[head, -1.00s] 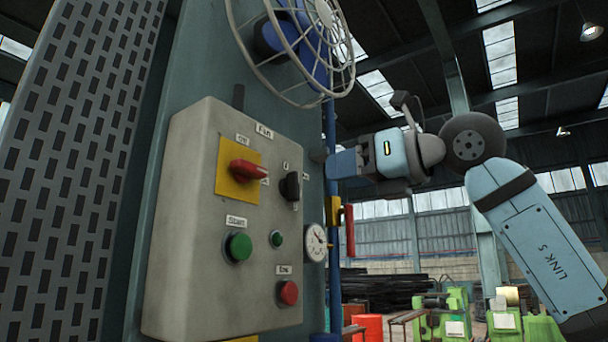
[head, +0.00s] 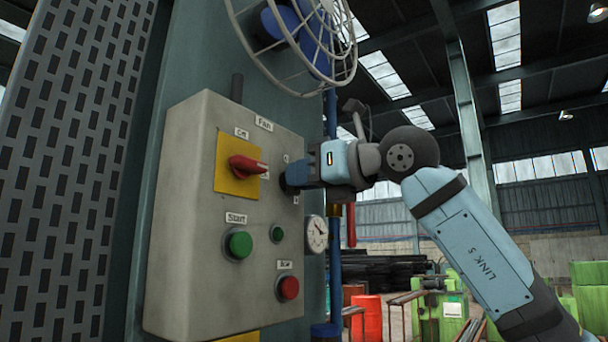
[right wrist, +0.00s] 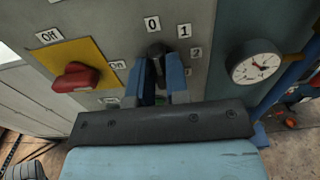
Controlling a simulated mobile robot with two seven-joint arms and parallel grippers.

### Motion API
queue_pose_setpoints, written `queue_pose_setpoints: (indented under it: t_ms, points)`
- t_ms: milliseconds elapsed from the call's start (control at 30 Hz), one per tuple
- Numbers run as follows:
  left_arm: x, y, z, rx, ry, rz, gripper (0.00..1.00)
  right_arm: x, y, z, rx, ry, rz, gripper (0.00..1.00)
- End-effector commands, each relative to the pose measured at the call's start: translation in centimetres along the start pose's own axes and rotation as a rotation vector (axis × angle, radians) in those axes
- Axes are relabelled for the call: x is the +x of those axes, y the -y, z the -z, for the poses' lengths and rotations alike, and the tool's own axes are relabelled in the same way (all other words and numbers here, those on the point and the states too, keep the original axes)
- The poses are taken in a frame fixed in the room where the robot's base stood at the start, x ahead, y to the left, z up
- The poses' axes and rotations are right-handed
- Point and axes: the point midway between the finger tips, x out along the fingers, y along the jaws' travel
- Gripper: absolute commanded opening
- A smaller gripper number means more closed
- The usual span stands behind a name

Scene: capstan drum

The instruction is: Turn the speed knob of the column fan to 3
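The speed knob is black, on the grey control box (head: 185,285) below the fan (head: 300,40). In the right wrist view the knob (right wrist: 156,50) shows between my right fingertips, its top end toward the "0" label (right wrist: 152,23). Labels "1" (right wrist: 184,31) and "2" (right wrist: 196,53) lie to its right; a further label below them is partly hidden by a finger. My right gripper (head: 292,177) is at the knob, its blue fingers apart on either side of it; firm contact is not clear. In the head view the gripper hides most of the knob. My left gripper is not in view.
A red switch (head: 246,168) on a yellow plate sits left of the knob. Green buttons (head: 238,243) and a red button (head: 287,288) are below. A dial gauge (head: 316,234) and a blue pipe (head: 334,270) stand close on the right.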

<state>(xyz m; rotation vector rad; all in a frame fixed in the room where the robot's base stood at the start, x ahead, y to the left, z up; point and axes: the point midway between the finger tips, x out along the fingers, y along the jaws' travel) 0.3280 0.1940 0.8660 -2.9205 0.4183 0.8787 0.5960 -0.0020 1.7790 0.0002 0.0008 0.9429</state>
Motion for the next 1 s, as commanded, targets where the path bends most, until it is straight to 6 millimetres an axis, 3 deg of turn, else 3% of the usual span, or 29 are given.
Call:
queue_pose_setpoints:
  t_ms: [467, 1000]
  points:
    - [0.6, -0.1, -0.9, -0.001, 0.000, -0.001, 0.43, -0.1, 0.0, 0.1, 0.072, 0.002, 0.001, 0.00]
    - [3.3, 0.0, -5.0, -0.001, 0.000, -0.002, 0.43, -0.1, 0.2, 0.3, 0.526, 0.004, 0.000, 0.00]
